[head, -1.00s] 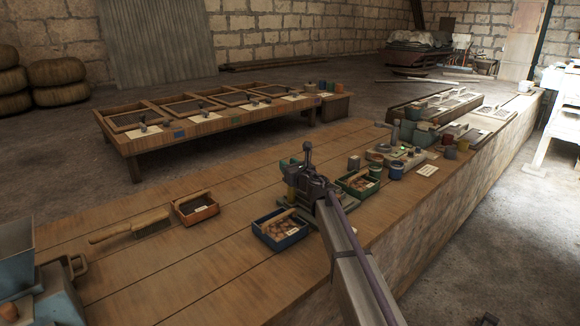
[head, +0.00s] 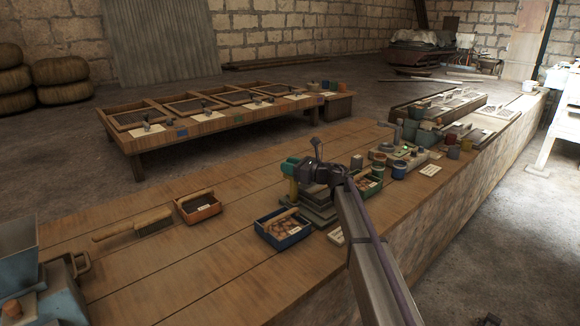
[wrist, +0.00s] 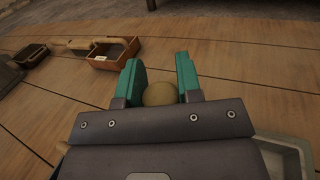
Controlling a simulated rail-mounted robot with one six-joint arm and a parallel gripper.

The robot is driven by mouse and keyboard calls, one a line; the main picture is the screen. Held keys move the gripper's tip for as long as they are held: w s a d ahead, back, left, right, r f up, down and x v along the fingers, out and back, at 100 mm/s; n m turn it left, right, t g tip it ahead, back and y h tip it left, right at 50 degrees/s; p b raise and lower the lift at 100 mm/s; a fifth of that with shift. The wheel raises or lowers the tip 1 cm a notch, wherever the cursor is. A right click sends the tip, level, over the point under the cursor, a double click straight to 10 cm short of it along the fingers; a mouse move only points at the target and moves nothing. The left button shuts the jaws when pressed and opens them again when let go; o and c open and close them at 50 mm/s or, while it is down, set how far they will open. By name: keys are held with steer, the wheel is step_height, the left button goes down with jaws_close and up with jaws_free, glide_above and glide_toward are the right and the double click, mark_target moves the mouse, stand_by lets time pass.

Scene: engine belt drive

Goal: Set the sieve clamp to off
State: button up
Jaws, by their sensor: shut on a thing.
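My gripper (head: 290,168) has teal fingers and reaches left from my dark arm above the bench in the head view. In the wrist view my gripper (wrist: 160,85) is shut on an olive-yellow rounded handle end (wrist: 160,94), with one finger on each side. In the head view an olive-yellow upright piece (head: 293,190) shows just below the fingers, beside a grey-green stepped base (head: 318,208). My arm hides part of this base. I cannot tell any marked clamp position.
A blue tray of brown pieces (head: 284,228) stands close in front of the base. A green tray (head: 368,183) is behind my arm. An orange-brown tray (head: 198,208) and a brush (head: 132,226) lie to the left. Framed sieves (head: 200,103) rest on a low table behind.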

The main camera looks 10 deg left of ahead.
stand_by(0.3)
steer(key=o, duration=0.9)
steer(key=shift+o, duration=0.2)
steer(key=v, duration=1)
steer(key=shift+d, duration=0.35)
steer(key=shift+s, duration=0.1)
